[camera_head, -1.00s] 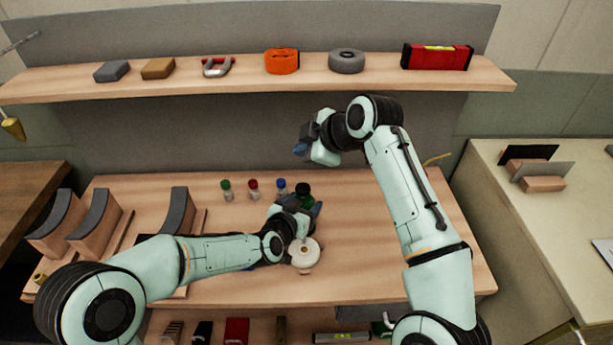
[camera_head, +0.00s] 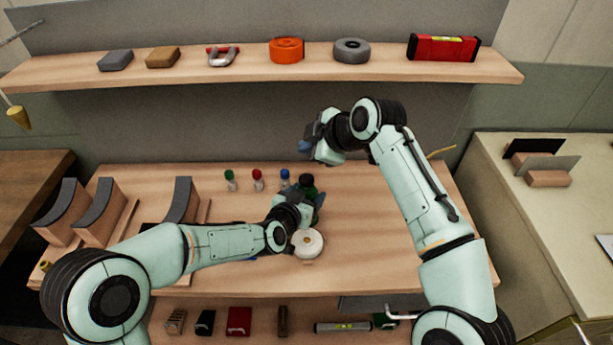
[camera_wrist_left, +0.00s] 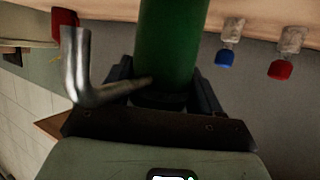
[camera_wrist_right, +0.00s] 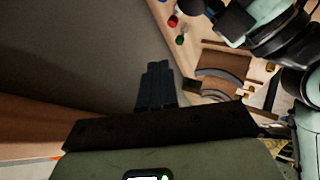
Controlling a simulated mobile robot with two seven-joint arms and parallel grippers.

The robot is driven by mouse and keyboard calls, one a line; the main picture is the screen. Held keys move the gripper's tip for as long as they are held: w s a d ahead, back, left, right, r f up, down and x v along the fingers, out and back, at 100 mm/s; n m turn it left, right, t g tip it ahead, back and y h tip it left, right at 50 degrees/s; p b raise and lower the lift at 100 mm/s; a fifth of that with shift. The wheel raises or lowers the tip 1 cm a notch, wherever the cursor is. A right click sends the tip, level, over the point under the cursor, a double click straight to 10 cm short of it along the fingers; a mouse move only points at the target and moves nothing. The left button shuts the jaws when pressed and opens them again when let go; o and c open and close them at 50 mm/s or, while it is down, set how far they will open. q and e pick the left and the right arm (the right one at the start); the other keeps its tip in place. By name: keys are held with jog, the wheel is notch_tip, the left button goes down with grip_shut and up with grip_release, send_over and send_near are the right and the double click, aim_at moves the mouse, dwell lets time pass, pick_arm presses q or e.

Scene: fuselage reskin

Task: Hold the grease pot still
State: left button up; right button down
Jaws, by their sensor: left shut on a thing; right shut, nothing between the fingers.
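The grease pot (camera_wrist_left: 168,45) is a dark green cylinder in the left wrist view, between the fingers of my left gripper (camera_wrist_left: 163,88). In the head view the pot's dark top (camera_head: 306,181) shows just beyond my left gripper (camera_head: 312,199), over the bench behind the white roll. The gripper is shut on the pot and hides its lower part there. My right gripper (camera_head: 308,148) is shut and empty, raised above the back of the bench. Its closed fingers (camera_wrist_right: 157,86) show in the right wrist view.
Small bottles with green (camera_head: 229,175), red (camera_head: 257,174) and blue (camera_head: 285,174) caps stand left of the pot. A white roll (camera_head: 308,243) lies in front. Curved blocks (camera_head: 97,208) stand at left. A loaded shelf (camera_head: 200,71) runs behind. The bench's right side is clear.

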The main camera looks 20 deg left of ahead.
aim_at(303, 175)
jog(key=shift+f, duration=2.95)
jog(key=shift+f, duration=0.15)
jog(key=shift+f, duration=0.25)
jog(key=shift+f, duration=1)
dwell(0.5)
jog(key=shift+r, duration=1.35)
jog(key=shift+r, duration=0.1)
jog(key=shift+r, duration=2.45)
